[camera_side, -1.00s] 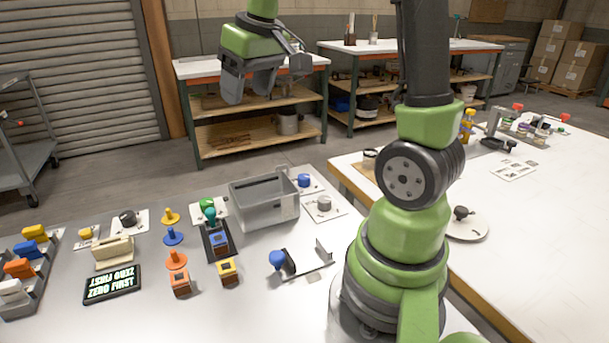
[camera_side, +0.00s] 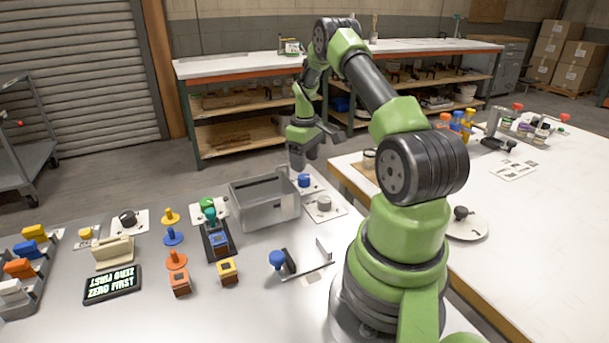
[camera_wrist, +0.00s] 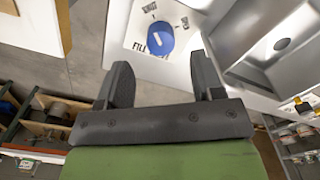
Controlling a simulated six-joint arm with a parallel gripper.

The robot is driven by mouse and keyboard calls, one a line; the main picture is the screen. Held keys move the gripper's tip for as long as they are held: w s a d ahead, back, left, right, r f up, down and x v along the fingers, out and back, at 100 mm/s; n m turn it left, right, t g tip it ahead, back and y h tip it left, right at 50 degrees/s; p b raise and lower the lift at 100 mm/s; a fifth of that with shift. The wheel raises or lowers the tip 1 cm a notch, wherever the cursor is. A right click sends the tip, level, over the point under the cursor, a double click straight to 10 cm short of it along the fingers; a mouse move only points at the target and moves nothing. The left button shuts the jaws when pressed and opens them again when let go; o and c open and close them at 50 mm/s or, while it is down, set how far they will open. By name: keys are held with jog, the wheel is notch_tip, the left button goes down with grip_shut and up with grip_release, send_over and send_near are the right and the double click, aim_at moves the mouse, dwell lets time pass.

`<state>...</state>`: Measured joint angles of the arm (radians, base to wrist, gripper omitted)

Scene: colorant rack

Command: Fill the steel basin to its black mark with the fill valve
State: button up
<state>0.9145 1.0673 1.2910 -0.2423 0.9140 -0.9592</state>
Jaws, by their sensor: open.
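The steel basin (camera_side: 264,207) stands on the near table in the side view, and part of it shows at the right in the wrist view (camera_wrist: 262,72). The fill valve is a blue knob (camera_side: 304,180) on a white plate beside the basin's right back corner. In the wrist view the blue knob (camera_wrist: 160,38) sits ahead of my fingertips, on a plate lettered FILL and SHUT. My gripper (camera_side: 297,165) is open and empty, above and close to the knob; the wrist view shows its two fingers apart (camera_wrist: 160,75). I cannot make out the black mark or any water level.
A grey knob (camera_side: 324,203) on another plate stands right of the basin. A blue-handled lever (camera_side: 277,259) and bracket lie in front. Bare table lies at the front middle.

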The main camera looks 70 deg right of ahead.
aim_at(305, 176)
notch_tip(305, 176, down, 5)
jog(key=shift+f, duration=0.1)
dwell(0.3)
